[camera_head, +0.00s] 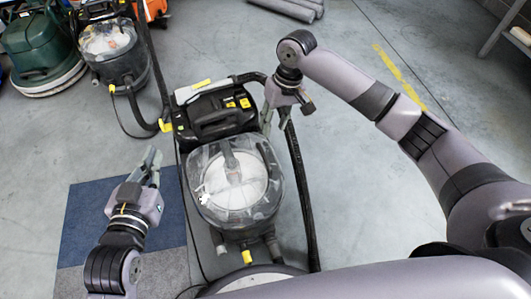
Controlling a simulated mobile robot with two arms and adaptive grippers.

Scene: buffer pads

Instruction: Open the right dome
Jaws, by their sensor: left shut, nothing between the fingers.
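The right dome (215,204) is the clear cover on the nearer black-and-yellow cleaning machine (214,112), in the middle of the head view. It appears closed, with a pale round part showing through it. My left gripper (152,160) is shut and empty, to the left of the dome and apart from it. My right gripper (276,118) points down beside the machine's black body, above and to the right of the dome in the picture. Whether its fingers are open or touch anything is unclear.
A second machine with a clear dome (105,40) stands at the upper left beside a green machine (38,45). A black hose (300,185) runs along the right of the nearer machine. A blue mat (88,215) lies at the left.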

